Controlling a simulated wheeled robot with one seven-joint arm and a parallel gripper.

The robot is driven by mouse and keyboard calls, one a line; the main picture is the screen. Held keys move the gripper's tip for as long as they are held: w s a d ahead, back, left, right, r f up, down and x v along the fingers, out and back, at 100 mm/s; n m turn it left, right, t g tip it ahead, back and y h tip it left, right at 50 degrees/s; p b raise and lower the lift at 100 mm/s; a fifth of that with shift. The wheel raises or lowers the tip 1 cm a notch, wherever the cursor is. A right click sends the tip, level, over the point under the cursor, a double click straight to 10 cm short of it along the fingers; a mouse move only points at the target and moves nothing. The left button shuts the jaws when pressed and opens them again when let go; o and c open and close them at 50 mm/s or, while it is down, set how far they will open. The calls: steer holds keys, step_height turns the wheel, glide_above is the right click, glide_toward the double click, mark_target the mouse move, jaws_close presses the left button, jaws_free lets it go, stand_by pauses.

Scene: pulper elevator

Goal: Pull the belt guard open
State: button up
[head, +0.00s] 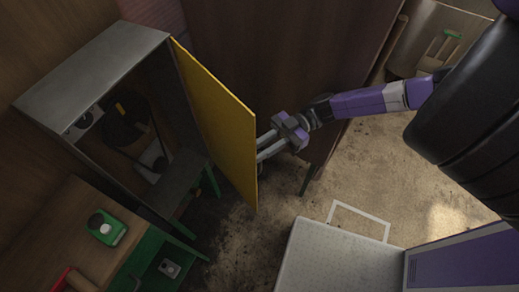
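The belt guard (217,118) is a yellow panel hinged at the right front edge of a grey metal housing (95,62). It stands swung out, well away from the housing's opening. Inside the housing I see dark round parts (126,128) and pale fittings. My gripper (262,148) is on the right side of the yellow panel, its fingers reaching toward the panel's outer part. The fingertips are at or behind the panel, so I cannot tell whether they touch or grip it. Any handle on the guard is hidden from here.
A wooden bench (75,225) at the lower left holds a green box with a white knob (106,228) and a red-handled item (72,280). A dark brown cabinet (285,60) stands behind my gripper. The dirty floor (400,170) is open at right.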

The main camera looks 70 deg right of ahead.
steer(key=p, duration=0.7)
glide_toward(245, 130)
steer(key=w+a+f, duration=0.1)
steer(key=a, duration=0.1)
steer(key=w+a+f, duration=0.2)
steer(key=shift+w+a+f, duration=0.25)
steer(key=shift+w+f, duration=0.05)
steer(key=shift+r, duration=1.25)
